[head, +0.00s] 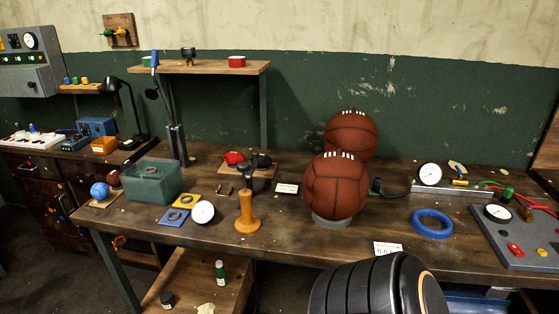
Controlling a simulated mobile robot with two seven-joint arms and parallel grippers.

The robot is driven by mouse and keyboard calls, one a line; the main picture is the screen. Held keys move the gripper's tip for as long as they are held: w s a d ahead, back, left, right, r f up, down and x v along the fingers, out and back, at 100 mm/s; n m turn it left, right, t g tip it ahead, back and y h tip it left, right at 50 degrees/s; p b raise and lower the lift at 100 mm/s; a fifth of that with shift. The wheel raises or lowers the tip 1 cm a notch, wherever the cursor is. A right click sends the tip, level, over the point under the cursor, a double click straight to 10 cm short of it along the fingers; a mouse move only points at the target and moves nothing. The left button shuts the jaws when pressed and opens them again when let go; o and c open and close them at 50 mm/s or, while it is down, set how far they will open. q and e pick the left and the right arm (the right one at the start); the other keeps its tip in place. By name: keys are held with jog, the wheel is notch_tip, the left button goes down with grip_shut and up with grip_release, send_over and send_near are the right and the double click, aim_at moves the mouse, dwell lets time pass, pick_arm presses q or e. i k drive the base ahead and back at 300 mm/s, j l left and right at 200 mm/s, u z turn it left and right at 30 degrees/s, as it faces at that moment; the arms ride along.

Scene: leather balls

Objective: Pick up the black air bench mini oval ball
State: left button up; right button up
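A small dark, rounded object (262,160) sits beside a small red one (234,157) on a little wooden board at the middle back of the workbench (200,239). It may be the black mini oval ball, but it is too small to tell for sure. Another black rounded piece (376,186) is next to the large balls, joined to a dark hose; it looks like a bulb. Neither gripper shows. A black ribbed part with an orange line at the bottom centre-right seems to be mine.
Two large brown leather balls (335,187) (351,133) stand at centre right, the front one on a grey ring. An orange spindle (246,214), teal box (152,181), blue ring (432,223) and gauge panel (521,238) share the bench. A raised shelf (212,67) stands behind.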

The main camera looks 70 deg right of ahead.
aim_at(266, 162)
jog(key=z, duration=1.95)
